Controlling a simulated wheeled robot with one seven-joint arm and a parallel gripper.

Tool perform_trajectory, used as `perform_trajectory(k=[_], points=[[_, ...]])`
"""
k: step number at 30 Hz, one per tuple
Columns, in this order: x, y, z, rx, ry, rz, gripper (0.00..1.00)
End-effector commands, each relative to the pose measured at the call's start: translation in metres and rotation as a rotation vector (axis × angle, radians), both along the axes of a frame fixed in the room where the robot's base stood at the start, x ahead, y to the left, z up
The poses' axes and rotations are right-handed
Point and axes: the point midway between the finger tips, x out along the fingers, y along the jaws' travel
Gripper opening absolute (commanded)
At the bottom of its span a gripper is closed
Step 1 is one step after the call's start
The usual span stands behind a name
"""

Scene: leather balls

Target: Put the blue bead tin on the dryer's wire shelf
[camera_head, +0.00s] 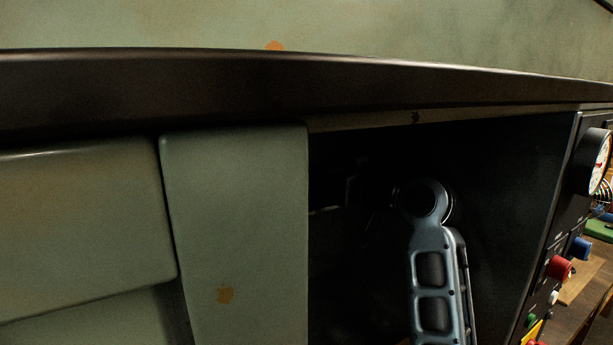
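The blue bead tin is not visible in this view. A grey-green machine (240,240), which looks like the dryer, fills most of the view. Its dark opening (510,190) is right of centre. Part of my arm shows in front of or inside this opening. My gripper cannot be made out, so I cannot tell what it holds. Faint dark shapes lie in the shadow left of my arm; I cannot tell whether they belong to the wire shelf.
A dark ledge (230,88) runs across above the opening. At the right edge a black panel carries a round gauge (597,162), a red knob (559,268) and a blue knob (580,248). A wooden bench (590,285) with a green object (600,230) shows behind it.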

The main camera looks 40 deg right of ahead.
Motion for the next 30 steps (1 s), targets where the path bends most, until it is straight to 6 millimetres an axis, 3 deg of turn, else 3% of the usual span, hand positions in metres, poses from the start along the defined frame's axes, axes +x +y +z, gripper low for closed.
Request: perform_trajectory(k=[10, 11, 18, 27, 30], points=[[-0.0005, -0.0002, -0.0029, 0.0, -0.002, 0.0, 0.4], [-0.0004, -0.0002, -0.0017, 0.0, -0.001, 0.0, 0.77], [-0.0004, -0.0001, -0.0014, 0.0, -0.001, 0.0, 1.0], [-0.0003, 0.0, 0.0025, 0.0, -0.002, 0.0, 1.0], [-0.0102, -0.0014, -0.0001, -0.001, -0.003, -0.002, 1.0]])
